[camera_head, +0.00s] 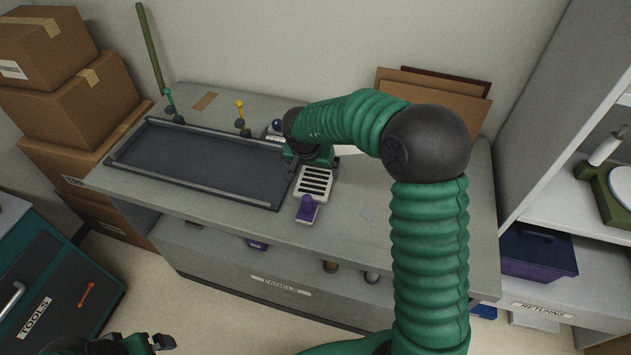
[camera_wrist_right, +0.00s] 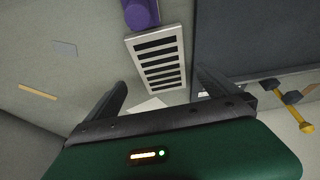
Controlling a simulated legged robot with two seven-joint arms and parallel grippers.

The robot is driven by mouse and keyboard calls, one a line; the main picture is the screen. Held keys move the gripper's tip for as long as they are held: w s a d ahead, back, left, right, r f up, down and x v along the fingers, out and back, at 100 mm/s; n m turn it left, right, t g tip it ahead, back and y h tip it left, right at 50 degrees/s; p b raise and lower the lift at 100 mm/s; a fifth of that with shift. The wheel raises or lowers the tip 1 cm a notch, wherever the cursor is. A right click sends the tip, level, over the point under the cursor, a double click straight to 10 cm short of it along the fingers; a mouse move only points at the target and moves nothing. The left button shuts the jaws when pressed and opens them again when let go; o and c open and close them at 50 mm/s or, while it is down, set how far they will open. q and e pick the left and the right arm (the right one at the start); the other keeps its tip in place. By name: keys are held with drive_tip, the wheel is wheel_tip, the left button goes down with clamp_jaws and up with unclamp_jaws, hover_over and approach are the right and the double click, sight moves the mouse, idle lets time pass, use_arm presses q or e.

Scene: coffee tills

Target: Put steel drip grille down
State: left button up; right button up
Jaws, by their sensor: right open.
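The steel drip grille (camera_head: 316,184) is a small pale plate with dark slots. It lies on the grey counter beside the right end of the dark tray. My right gripper (camera_head: 300,160) is at the grille's far end, and its tips are partly hidden by the arm in the head view. In the right wrist view the fingers (camera_wrist_right: 162,82) are spread apart, with the grille (camera_wrist_right: 157,60) between and beyond the tips, not clamped. My left gripper (camera_head: 140,343) shows only partly at the bottom edge, away from the counter; its jaw opening is unclear.
A purple-knobbed item (camera_head: 307,208) sits just in front of the grille. The long dark tray (camera_head: 200,165) fills the counter's left part. A yellow-handled tool (camera_head: 240,116) stands behind it. The counter right of the grille is mostly clear. Cardboard boxes (camera_head: 75,90) are stacked at left.

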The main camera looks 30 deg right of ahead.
sight(316, 176)
drive_tip(key=x, duration=0.3)
drive_tip(key=shift+r, duration=0.1)
drive_tip(key=x, duration=0.1)
drive_tip(key=b+x, duration=0.1)
drive_tip(key=x, duration=0.3)
drive_tip(key=shift+w+d+b, duration=0.15)
drive_tip(key=shift+w+b, duration=0.15)
drive_tip(key=shift+w, duration=0.05)
drive_tip(key=shift+r, duration=0.1)
drive_tip(key=c, duration=1.7)
drive_tip(key=shift+c, duration=0.5)
